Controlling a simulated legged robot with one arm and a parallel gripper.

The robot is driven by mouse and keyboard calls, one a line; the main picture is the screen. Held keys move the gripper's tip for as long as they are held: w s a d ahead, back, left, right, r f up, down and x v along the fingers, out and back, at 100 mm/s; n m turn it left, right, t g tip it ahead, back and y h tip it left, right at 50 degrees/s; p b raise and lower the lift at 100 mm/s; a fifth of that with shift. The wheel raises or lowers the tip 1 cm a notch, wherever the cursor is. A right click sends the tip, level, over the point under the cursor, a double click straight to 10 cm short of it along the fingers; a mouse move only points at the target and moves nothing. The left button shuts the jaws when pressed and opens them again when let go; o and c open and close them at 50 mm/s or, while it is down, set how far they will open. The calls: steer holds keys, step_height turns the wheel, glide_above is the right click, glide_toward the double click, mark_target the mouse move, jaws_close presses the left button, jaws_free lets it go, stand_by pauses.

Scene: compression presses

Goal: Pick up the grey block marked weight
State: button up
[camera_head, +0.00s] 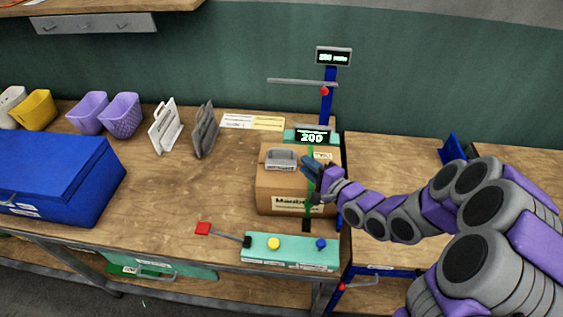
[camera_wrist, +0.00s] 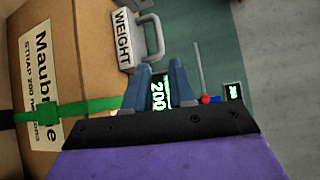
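The grey weight block (camera_head: 281,158) sits on top of the cardboard box (camera_head: 285,200), toward its left side. In the wrist view the block shows its white WEIGHT label (camera_wrist: 124,38) and a raised grey handle (camera_wrist: 155,38). My gripper (camera_head: 309,163) is just right of the block, above the box's top, apart from the block. In the wrist view my gripper (camera_wrist: 161,75) has its two blue fingers spread, with nothing held between them. The block lies ahead and to the left of the fingertips there.
A green strap (camera_wrist: 85,106) runs around the box. Behind it stand a display reading 200 (camera_head: 312,136) and a blue post (camera_head: 326,103) with a horizontal bar. A teal control panel (camera_head: 290,252) is in front. A blue bin (camera_head: 60,180) stands left; bare tabletop lies between.

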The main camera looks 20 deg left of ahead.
mark_target(286, 150)
steer(key=shift+w+a, duration=0.25)
steer(key=shift+w, duration=0.1)
steer(key=a, duration=0.2)
steer(key=w+a+f, duration=0.1)
steer(key=a, duration=0.1)
steer(key=w+a+b, duration=0.1)
steer(key=a, duration=0.2)
steer(key=shift+f, duration=0.2)
steer(key=shift+w+a, duration=0.15)
steer(key=shift+a, duration=0.05)
steer(key=shift+w+d+r+b, duration=0.15)
steer(key=shift+w+b, duration=0.1)
steer(key=shift+w, duration=0.15)
steer(key=shift+w+d+f+b, duration=0.1)
steer(key=shift+w+d+b, duration=0.1)
steer(key=shift+w, duration=0.2)
steer(key=shift+w+a, duration=0.2)
steer(key=shift+w, duration=0.05)
steer(key=shift+w+a, duration=0.15)
steer(key=shift+a, duration=0.2)
steer(key=shift+a+f, duration=0.25)
steer(key=shift+a, duration=1)
steer(key=shift+c, duration=0.7)
steer(key=shift+d+r, duration=0.1)
steer(key=shift+d, duration=0.55)
steer(key=c, duration=0.3)
steer(key=shift+d, duration=0.35)
jaws_close()
steer(key=shift+a, duration=0.1)
